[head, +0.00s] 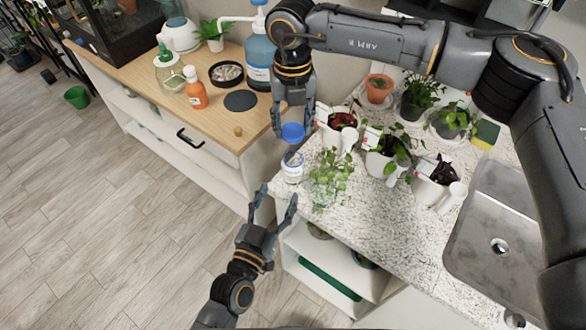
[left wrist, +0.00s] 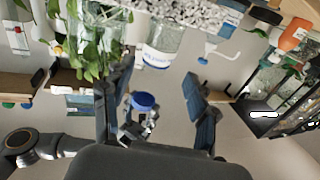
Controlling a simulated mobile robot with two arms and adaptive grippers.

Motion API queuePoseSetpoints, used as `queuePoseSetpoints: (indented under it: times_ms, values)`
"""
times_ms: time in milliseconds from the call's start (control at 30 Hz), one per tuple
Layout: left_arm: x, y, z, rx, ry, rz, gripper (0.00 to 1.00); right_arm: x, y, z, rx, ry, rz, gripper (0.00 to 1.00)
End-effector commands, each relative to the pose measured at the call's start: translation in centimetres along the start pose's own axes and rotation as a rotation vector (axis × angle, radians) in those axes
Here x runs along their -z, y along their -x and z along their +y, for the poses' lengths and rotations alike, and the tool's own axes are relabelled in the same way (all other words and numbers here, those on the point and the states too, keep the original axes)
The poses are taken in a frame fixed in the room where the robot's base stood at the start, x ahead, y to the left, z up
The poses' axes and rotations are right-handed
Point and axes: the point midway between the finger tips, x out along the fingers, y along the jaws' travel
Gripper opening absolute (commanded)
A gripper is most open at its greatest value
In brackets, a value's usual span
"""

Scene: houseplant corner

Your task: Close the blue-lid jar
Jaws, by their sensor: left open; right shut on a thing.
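The clear jar (head: 292,168) with a white and blue label stands at the counter's left edge. It also shows upside down in the left wrist view (left wrist: 162,45). The blue lid (head: 292,132) is above the jar, apart from it, held by my right gripper (head: 294,118), which points down. In the left wrist view the lid (left wrist: 144,101) appears beyond my left fingers. My left gripper (head: 276,198) is open and empty, just below and in front of the jar in the head view, its fingers pointing toward it. The lid's underside is hidden.
A leafy plant in a glass (head: 328,178) stands close right of the jar. Several potted plants and a sink (head: 497,225) are farther right. A wooden cabinet top (head: 160,85) holds a blue pump bottle (head: 259,62) and an orange bottle (head: 195,92). Open floor lies left.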

Motion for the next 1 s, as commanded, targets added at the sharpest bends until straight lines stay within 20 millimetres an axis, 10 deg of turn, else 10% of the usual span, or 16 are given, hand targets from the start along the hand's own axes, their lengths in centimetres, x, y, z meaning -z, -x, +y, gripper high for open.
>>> queuePoseSetpoints:
  times_ms: [500,1000]
  values:
    - [0.1,-9.2,0.0,0.000,0.001,0.001,0.58,0.0,0.0,0.0,0.000,0.001,0.000,0.36]
    - [0.1,-10.8,0.0,0.000,0.002,0.000,0.58,0.0,0.0,0.0,0.000,0.001,0.000,0.36]
